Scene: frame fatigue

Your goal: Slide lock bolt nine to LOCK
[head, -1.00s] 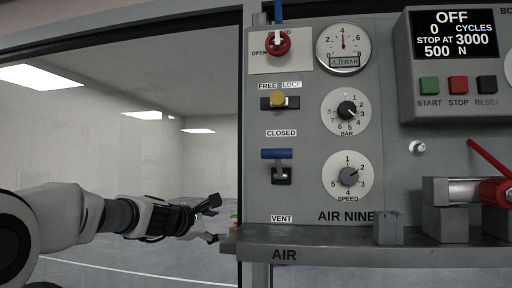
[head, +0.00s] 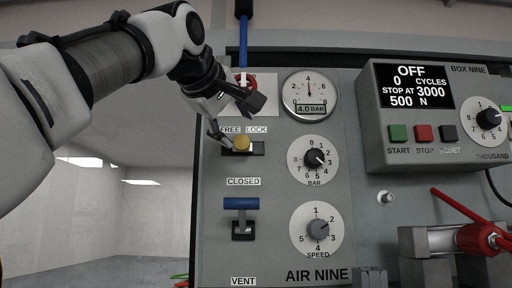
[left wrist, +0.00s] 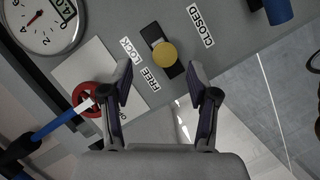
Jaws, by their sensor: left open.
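The lock bolt is a round yellow knob (head: 241,143) in a short black slot, under a label reading FREE on the left and LOCK on the right. In the left wrist view the knob (left wrist: 165,55) sits nearer the FREE end, with more bare slot toward LOCK. My left gripper (head: 237,119) is open just above the knob in the head view, one finger to its upper right, the other to its left. In the left wrist view the open fingers (left wrist: 161,82) point toward the knob, which lies beyond the tips. They appear apart from it. My right gripper is not in view.
A red valve handle (head: 245,82) with a blue hose (head: 243,42) lies behind my left gripper. A blue lever (head: 241,204) is below the slot. Gauge (head: 310,95) and dials (head: 316,158) are to the right. Free room lies left of the panel.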

